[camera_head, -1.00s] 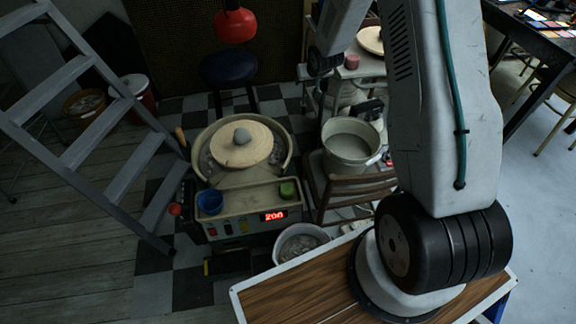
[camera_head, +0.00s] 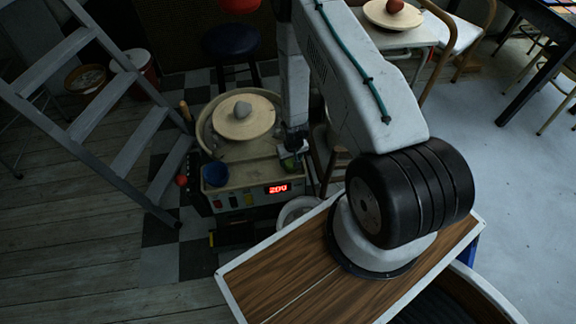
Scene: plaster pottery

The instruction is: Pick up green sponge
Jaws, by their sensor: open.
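The green sponge (camera_head: 288,164) sits on the right end of the front ledge of the pottery wheel (camera_head: 247,176). It is small and partly covered by my gripper. My gripper (camera_head: 292,150) hangs down from the arm right at the sponge and is open. The fingers are small and dark here, so I cannot tell whether they stand around the sponge or just above it.
A step ladder (camera_head: 98,125) leans at the left. A pale bucket (camera_head: 292,212) stands below the ledge. A dark stool (camera_head: 230,42) is behind.

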